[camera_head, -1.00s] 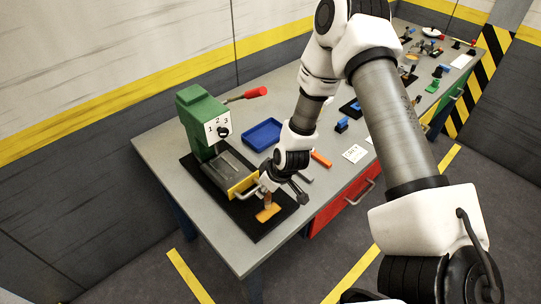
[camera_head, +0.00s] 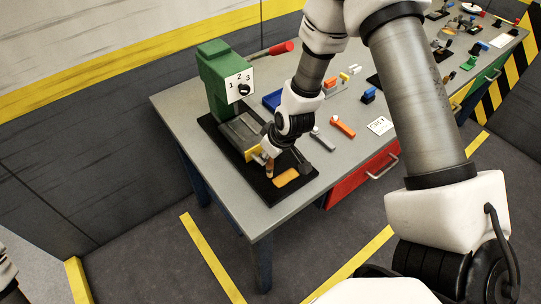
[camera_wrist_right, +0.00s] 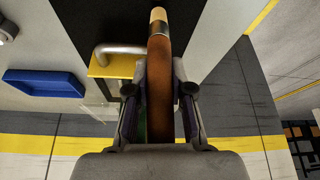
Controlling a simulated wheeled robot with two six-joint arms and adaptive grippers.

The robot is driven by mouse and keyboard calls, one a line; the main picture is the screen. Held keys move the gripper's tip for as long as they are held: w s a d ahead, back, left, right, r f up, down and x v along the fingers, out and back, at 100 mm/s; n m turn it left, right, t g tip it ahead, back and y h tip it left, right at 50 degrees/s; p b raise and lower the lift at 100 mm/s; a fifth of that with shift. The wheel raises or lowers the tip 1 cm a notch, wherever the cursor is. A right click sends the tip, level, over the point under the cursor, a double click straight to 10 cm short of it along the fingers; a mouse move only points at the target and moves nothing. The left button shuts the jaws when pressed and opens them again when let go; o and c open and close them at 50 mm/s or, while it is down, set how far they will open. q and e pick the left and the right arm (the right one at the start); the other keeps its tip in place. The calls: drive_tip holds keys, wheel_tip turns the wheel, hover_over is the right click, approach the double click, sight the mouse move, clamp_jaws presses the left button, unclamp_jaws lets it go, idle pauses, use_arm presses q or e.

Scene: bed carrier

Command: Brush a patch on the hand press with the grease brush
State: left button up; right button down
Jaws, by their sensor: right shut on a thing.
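The green hand press (camera_head: 212,72), with a white 1-2-3 dial plate, stands at the back left of the bench. A grey bed and a yellow front plate (camera_head: 253,154) with a metal handle lie before it; the plate also shows in the wrist view (camera_wrist_right: 112,70). My right gripper (camera_head: 272,157) is shut on the grease brush's brown handle (camera_wrist_right: 159,75). The pale bristle end (camera_wrist_right: 158,15) points away from the gripper, beside the handle and over the black mat. Whether the bristles touch anything is unclear.
A flat orange piece (camera_head: 287,178) lies on the black mat (camera_head: 262,186) near the bench's front corner. A blue tray (camera_wrist_right: 43,82) lies beside the press.

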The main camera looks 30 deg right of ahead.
drive_tip(key=shift+f+b, duration=0.4)
drive_tip(key=shift+f, duration=0.2)
idle(0.7)
idle(0.6)
drive_tip(key=shift+d+r+p, duration=0.2)
drive_tip(key=shift+d+p, duration=0.25)
drive_tip(key=shift+p, duration=0.4)
drive_tip(key=shift+d+f+p, duration=0.1)
drive_tip(key=shift+d+p, duration=0.25)
drive_tip(key=shift+d, duration=0.1)
drive_tip(key=shift+d+f, duration=0.1)
